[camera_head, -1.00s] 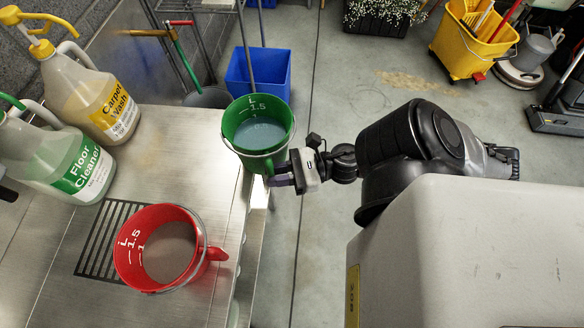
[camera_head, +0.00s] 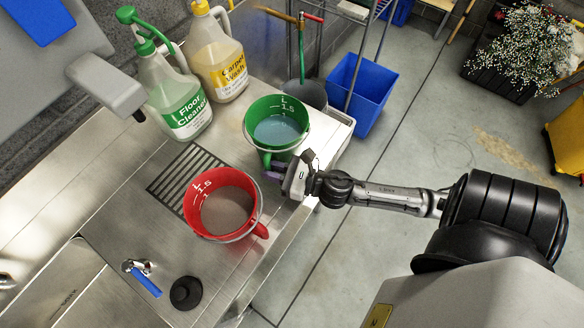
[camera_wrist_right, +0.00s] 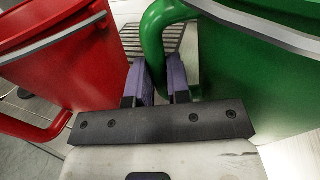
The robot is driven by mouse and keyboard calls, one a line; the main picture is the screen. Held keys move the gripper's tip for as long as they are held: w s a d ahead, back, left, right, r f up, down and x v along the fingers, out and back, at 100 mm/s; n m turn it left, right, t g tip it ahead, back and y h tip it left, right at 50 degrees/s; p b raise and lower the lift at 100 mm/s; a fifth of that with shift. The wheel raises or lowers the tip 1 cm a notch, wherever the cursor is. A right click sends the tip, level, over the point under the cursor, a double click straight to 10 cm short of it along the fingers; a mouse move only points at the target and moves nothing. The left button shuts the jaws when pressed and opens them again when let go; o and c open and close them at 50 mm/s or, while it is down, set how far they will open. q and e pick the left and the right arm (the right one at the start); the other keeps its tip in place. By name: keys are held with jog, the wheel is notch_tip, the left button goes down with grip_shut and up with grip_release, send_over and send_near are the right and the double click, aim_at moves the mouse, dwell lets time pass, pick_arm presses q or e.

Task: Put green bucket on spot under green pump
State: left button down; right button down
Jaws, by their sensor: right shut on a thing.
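The green bucket (camera_head: 262,137) holds bluish liquid and is upright at the counter's far right end, beyond the red bucket. I cannot tell whether its base touches the counter. My right gripper (camera_head: 273,174) is shut on its green handle, and the handle also shows at the purple fingers (camera_wrist_right: 162,82) in the right wrist view. The green pump (camera_head: 135,22) tops the Floor Cleaner bottle (camera_head: 180,108) at the back. The counter in front of that bottle has a dark slotted grate (camera_head: 180,172). My left gripper is out of view.
The red bucket (camera_head: 196,216) stands over the grate's near right end, close to my gripper. The Carpet Wash bottle (camera_head: 219,65) is beside Floor Cleaner. A sink (camera_head: 68,290) and black cap (camera_head: 186,293) are nearer. A blue bin (camera_head: 360,95) is on the floor.

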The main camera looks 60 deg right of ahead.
jog(key=x, duration=1)
jog(key=shift+w+r+p, duration=0.1)
jog(key=shift+w+p, duration=0.2)
jog(key=shift+w, duration=0.1)
jog(key=shift+x, duration=1.15)
jog(key=x, duration=0.3)
jog(key=shift+b, duration=0.35)
jog(key=shift+w+a+f+b, duration=0.1)
jog(key=shift+w+f+b, duration=0.05)
jog(key=shift+f+b, duration=0.15)
jog(key=shift+f, duration=0.1)
jog(key=shift+s, duration=0.2)
jog(key=shift+w, duration=0.1)
jog(key=shift+f, duration=0.1)
